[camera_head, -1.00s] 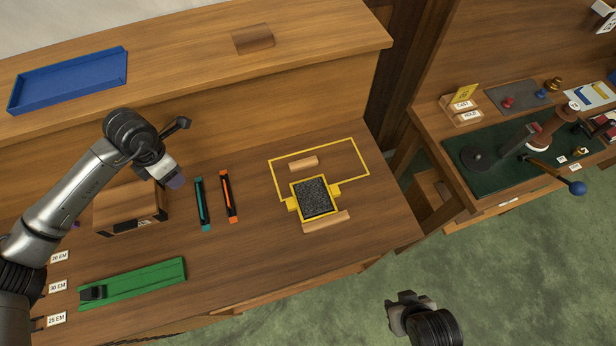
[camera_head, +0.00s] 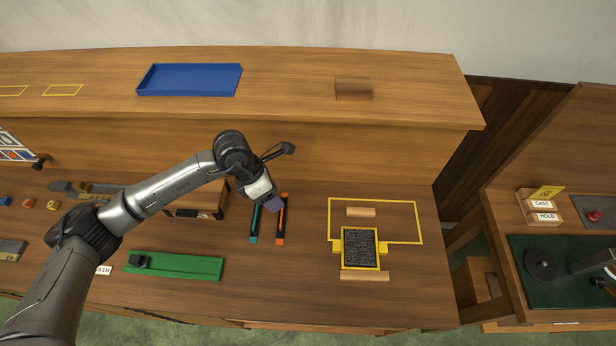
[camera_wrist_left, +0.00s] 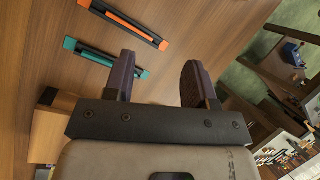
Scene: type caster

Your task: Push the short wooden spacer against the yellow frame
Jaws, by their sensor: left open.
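The short wooden spacer (camera_head: 361,212) lies on the bench inside a thin yellow outline, a small gap behind the yellow frame (camera_head: 345,262). The frame surrounds a dark grainy block (camera_head: 361,247). A longer wooden strip (camera_head: 364,276) lies along the frame's front side. My left gripper (camera_head: 273,205) is over the teal and orange bars, left of the spacer and apart from it. In the left wrist view its two dark fingers (camera_wrist_left: 160,72) are spread with nothing between them. Spacer and frame do not show in that view. My right gripper is out of view.
A wooden box (camera_head: 182,212) and a green tray (camera_head: 190,268) are at left. A raised shelf stands behind. Bare bench lies right of the frame.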

